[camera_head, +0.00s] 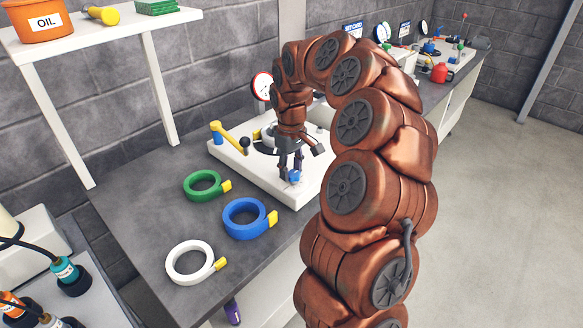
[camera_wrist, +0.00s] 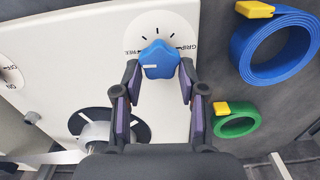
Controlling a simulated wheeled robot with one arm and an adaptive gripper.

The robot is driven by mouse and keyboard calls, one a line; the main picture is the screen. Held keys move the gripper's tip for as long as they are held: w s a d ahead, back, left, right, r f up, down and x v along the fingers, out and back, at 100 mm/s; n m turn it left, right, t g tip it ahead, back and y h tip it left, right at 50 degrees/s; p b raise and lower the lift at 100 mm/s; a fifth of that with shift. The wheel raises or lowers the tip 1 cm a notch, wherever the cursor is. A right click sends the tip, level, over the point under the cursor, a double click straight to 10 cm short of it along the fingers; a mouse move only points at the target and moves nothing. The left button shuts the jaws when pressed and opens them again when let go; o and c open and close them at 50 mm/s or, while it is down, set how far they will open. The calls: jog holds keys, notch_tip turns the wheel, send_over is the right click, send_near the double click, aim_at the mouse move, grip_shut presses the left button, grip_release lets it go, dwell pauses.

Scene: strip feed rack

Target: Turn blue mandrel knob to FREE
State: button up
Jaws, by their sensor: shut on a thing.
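The blue mandrel knob (camera_wrist: 160,57) sits on a white round dial plate (camera_wrist: 180,26) with tick marks, on the white fixture. Upside-down lettering reads GRIP on the right of the knob and partly FREE on the left. A small pale mark shows on the knob's near left face; which label it points to is unclear. My gripper (camera_wrist: 159,76) is shut on the knob, one finger on each side. In the head view my gripper (camera_head: 291,170) points down at the knob (camera_head: 294,177) near the fixture's front edge.
Green (camera_head: 202,186), blue (camera_head: 244,219) and white (camera_head: 189,263) strip coils lie on the grey bench left of the fixture. A yellow lever (camera_head: 230,137) stands on the fixture, near a gauge (camera_head: 262,87). An OFF/ON dial (camera_wrist: 10,75) shows at the wrist view's left edge.

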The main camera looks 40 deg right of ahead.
aim_at(291, 171)
jog(key=shift+n, duration=0.4)
jog(key=shift+r, duration=0.1)
jog(key=o, duration=1.1)
jog(key=shift+o, duration=0.2)
notch_tip(291, 171, up, 12)
jog(key=shift+a, duration=0.15)
dwell(0.4)
